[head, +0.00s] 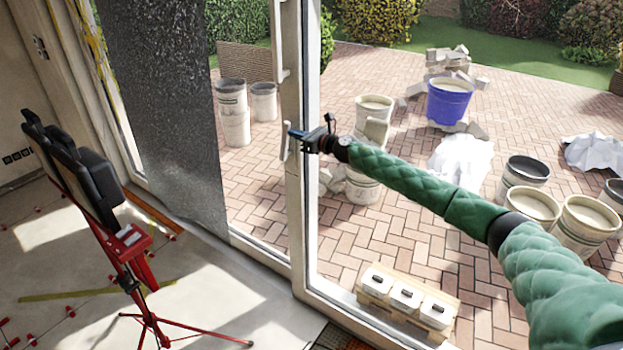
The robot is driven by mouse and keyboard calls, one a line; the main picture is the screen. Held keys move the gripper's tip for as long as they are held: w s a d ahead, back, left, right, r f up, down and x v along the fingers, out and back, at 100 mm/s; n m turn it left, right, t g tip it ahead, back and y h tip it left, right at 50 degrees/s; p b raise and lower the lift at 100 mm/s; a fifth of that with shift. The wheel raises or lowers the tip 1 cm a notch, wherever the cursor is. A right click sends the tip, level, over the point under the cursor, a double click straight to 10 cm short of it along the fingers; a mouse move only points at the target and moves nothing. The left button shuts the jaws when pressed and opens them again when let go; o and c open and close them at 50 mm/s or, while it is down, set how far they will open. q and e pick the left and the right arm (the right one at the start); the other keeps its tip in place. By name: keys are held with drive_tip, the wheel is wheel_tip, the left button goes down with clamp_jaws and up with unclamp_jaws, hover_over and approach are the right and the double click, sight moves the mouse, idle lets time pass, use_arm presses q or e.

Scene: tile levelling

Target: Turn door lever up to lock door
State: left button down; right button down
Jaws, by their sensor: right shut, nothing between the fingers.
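The white door lever (286,148) is on the white door frame (297,215) in the middle of the head view. Its long part looks roughly vertical, and its upper part is partly hidden by my gripper. My right gripper (293,133) comes in from the right with its blue fingertips at the lever's upper part. It is shut with nothing between the fingers. I cannot tell whether the fingertips touch the lever. The door stands beside a dark textured panel (165,100) on its left. My left gripper is not in view.
A red tripod (135,262) with black panels stands at the left on the pale floor. Outside on the brick paving are a blue tub (448,103), several pale buckets and rubble. A pallet with white containers (405,297) lies near the door's lower right.

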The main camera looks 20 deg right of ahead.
sight(290, 126)
drive_tip(key=shift+w+a+r, duration=0.75)
drive_tip(key=shift+w+r, duration=0.05)
drive_tip(key=shift+w, duration=0.25)
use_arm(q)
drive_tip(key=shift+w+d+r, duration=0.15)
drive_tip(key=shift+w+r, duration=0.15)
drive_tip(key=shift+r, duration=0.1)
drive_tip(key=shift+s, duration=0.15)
use_arm(e)
drive_tip(key=shift+r, duration=0.2)
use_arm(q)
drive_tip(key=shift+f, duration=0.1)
